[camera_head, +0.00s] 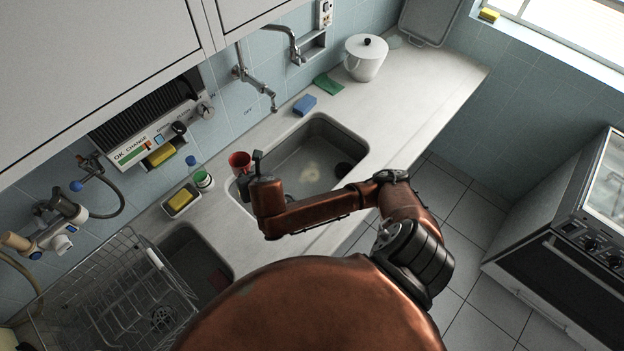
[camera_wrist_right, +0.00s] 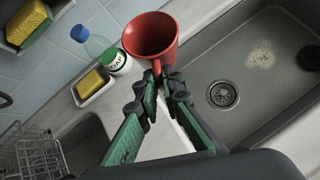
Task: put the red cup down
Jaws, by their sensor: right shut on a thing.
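The red cup (camera_head: 239,161) is at the left edge of the large sink in the head view, by the counter strip between the two sinks. It also shows in the right wrist view (camera_wrist_right: 150,38), mouth toward the camera. My right gripper (camera_wrist_right: 162,72) has its green-padded fingers closed together at the cup's near side, shut on it. In the head view my right gripper (camera_head: 247,184) is partly hidden by its own arm. I cannot tell whether the cup touches the counter. My left gripper is not in view.
The large sink (camera_head: 318,128) lies right of the cup. A soap bottle (camera_head: 203,180), blue-capped bottle (camera_head: 191,162) and sponge dish (camera_head: 181,200) stand close on its left. A wire rack (camera_head: 110,285) is at lower left.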

